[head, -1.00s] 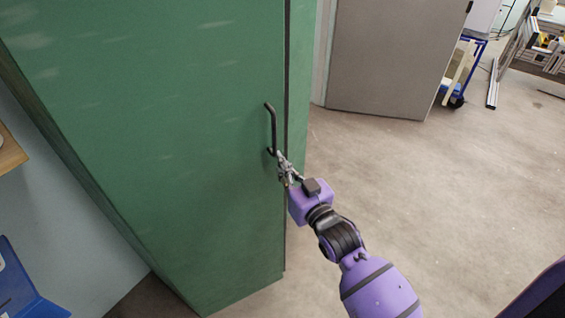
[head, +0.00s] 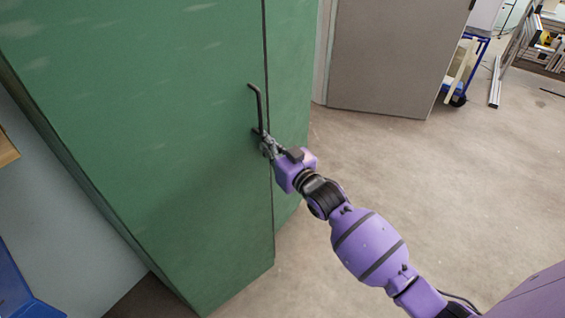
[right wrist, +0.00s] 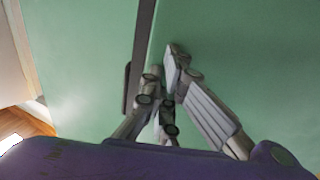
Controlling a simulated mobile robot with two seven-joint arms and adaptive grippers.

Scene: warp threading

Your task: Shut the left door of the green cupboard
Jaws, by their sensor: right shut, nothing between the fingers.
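The green cupboard's left door (head: 150,130) fills the left of the head view. Its dark bar handle (head: 257,108) stands near the door's free edge, which has a dark seam beside it. More green panel (head: 292,80) shows to the right of that edge; I cannot tell whether the door is fully flush. My right gripper (head: 267,146) is shut and empty, its fingertips at the handle's lower end, close to the door edge. In the right wrist view the fingers (right wrist: 168,75) are together before the green surface, right of the dark handle (right wrist: 126,88). My left gripper is not in view.
A grey panel (head: 392,55) stands behind the cupboard. A blue trolley (head: 463,75) is at the back right. The concrete floor (head: 430,185) on the right is clear. A blue object (head: 20,285) lies at the lower left edge.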

